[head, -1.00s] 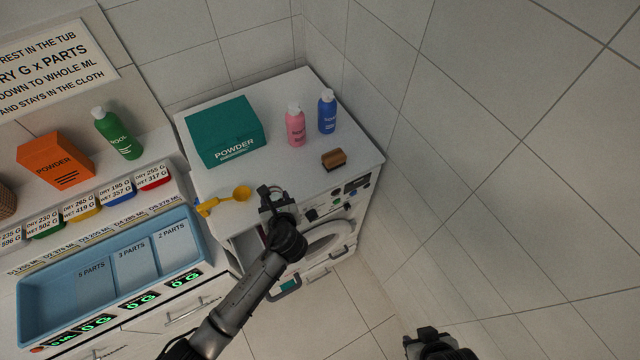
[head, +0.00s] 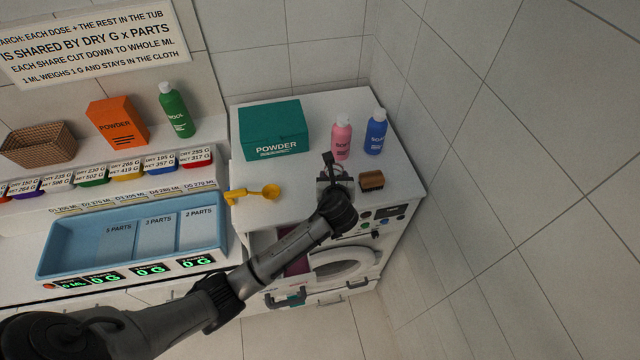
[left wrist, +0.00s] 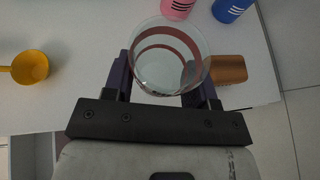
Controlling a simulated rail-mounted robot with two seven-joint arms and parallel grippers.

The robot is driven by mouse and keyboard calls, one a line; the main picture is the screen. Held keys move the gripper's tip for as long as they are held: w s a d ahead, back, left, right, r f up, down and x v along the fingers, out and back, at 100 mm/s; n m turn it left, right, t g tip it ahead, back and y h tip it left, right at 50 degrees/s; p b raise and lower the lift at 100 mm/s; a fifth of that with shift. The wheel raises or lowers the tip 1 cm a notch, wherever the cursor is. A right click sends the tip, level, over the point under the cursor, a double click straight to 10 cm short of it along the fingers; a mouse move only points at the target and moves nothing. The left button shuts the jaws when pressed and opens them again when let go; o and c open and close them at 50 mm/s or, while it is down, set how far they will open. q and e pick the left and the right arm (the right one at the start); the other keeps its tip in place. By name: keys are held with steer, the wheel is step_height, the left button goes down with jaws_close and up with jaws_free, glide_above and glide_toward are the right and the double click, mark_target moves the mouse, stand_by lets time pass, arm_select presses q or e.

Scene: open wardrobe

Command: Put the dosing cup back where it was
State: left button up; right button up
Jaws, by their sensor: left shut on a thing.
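A clear round cup with a reddish band, seemingly the dosing cup (left wrist: 170,60), is between the fingers of my left gripper (head: 335,172) in the left wrist view. The gripper is shut on it. In the head view the gripper is over the front part of the white washer top (head: 300,210), just left of the brown brush and in front of the pink bottle. The cup is mostly hidden by the gripper there, and I cannot tell whether it touches the top. My right gripper is not in view.
A brown brush (head: 371,181) is close on the right. A pink bottle (head: 341,137) and blue bottle (head: 376,132) stand behind. A yellow scoop (head: 270,192) lies left, with a teal powder box (head: 274,130) behind it. The blue tub (head: 90,250) is further left.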

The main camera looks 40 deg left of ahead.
arm_select(q)
steer(key=a+f, duration=0.1)
steer(key=a, duration=0.1)
steer(key=a+f, duration=0.1)
steer(key=a, duration=0.1)
steer(key=a+f, duration=0.2)
steer(key=shift+a+p, duration=0.15)
steer(key=shift+p, duration=0.2)
steer(key=shift+f, duration=1.95)
steer(key=shift+f, duration=0.15)
steer(key=o, duration=1)
